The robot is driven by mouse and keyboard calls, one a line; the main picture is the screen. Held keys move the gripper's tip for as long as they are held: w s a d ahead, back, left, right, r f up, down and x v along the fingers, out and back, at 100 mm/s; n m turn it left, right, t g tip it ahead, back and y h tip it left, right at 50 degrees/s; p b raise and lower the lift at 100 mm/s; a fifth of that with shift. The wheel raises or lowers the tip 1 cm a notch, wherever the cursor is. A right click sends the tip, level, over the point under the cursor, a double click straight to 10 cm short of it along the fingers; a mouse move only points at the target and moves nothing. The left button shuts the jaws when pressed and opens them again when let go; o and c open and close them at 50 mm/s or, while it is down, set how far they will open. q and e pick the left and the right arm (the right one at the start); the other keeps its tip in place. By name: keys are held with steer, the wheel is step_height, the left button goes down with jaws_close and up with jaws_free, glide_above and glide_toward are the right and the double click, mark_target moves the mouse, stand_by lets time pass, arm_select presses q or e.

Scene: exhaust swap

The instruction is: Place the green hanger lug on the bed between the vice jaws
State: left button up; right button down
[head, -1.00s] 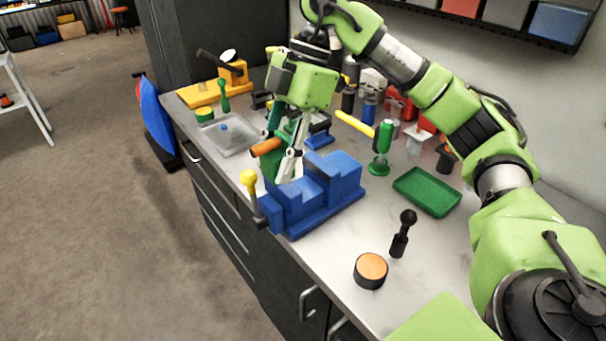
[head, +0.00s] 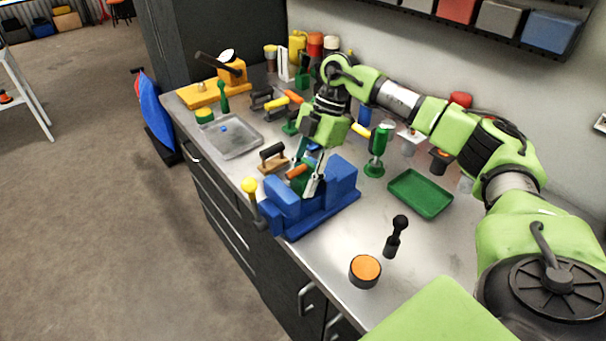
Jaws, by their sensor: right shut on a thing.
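The blue vice (head: 288,222) stands at the bench's front edge, with a yellow-knobbed handle (head: 250,186) at its left. My right gripper (head: 309,184) reaches down over the vice and is shut on the green hanger lug (head: 302,188), which has an orange cylindrical part on it. The lug is at the gap between the jaws, partly hidden by the gripper fingers and the vice. I cannot tell whether it touches the bed. My left gripper is not in view.
A wooden-based block with a dark handle (head: 272,157) stands just behind the vice. A clear tray (head: 232,137) lies further left. A green tray (head: 421,194), a dark knobbed tool (head: 396,237) and an orange-topped puck (head: 365,271) are to the right. A green stand (head: 377,150) is behind the vice.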

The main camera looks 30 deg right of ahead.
steer(key=shift+a, duration=0.1)
steer(key=c, duration=1.5)
jaws_free()
steer(key=b+v, duration=0.3)
steer(key=v, duration=0.7)
steer(key=shift+r, duration=0.35)
steer(key=shift+d+r, duration=0.4)
steer(key=shift+r, duration=0.15)
